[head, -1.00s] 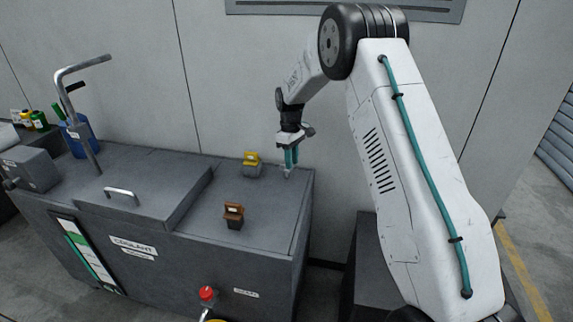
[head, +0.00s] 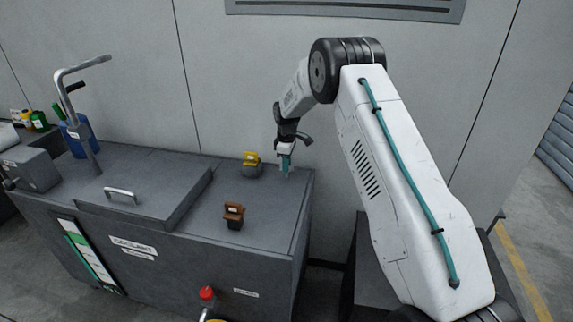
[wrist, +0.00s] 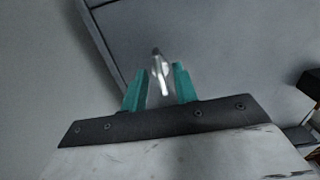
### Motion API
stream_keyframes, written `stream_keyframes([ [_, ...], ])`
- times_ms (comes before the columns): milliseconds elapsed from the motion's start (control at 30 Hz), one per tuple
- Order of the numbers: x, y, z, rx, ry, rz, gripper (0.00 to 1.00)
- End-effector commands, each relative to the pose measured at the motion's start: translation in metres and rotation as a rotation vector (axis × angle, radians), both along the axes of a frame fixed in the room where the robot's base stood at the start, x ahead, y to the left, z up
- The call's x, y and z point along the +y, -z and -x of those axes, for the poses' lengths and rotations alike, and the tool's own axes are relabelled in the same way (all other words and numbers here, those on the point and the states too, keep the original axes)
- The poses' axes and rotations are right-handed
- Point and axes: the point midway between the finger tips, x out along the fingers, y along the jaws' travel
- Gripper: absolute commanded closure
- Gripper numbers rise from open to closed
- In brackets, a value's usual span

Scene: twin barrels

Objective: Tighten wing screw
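The wing screw (wrist: 160,75) is a small silver-grey piece. In the wrist view it shows between the two teal fingertips of my gripper (wrist: 160,80). The fingers stand apart, one on each side of it, and I see no clear grip on it. In the head view my gripper (head: 286,161) points down over the back right corner of the coolant tank's top (head: 262,205). The screw is small there and partly hidden by the fingers.
A yellow-topped barrel-like fitting (head: 251,165) stands just left of my gripper. A brown-topped one (head: 234,215) stands nearer the front. A raised lid with a handle (head: 121,196) is to the left. The wall (head: 235,80) rises close behind.

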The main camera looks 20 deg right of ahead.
Motion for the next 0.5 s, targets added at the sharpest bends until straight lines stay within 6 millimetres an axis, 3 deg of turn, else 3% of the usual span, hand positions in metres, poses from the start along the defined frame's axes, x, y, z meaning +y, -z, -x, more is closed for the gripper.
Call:
stream_keyframes([
  [233, -0.0002, 0.0010, 0.0000, 0.000, 0.001, 0.000, 0.71],
  [333, -0.0002, 0.0009, 0.0000, 0.000, 0.001, 0.000, 0.96],
  [367, -0.0002, 0.0009, 0.0000, 0.000, 0.001, 0.000, 1.00],
  [500, -0.0003, 0.0007, -0.0001, -0.001, 0.002, 0.001, 1.00],
])
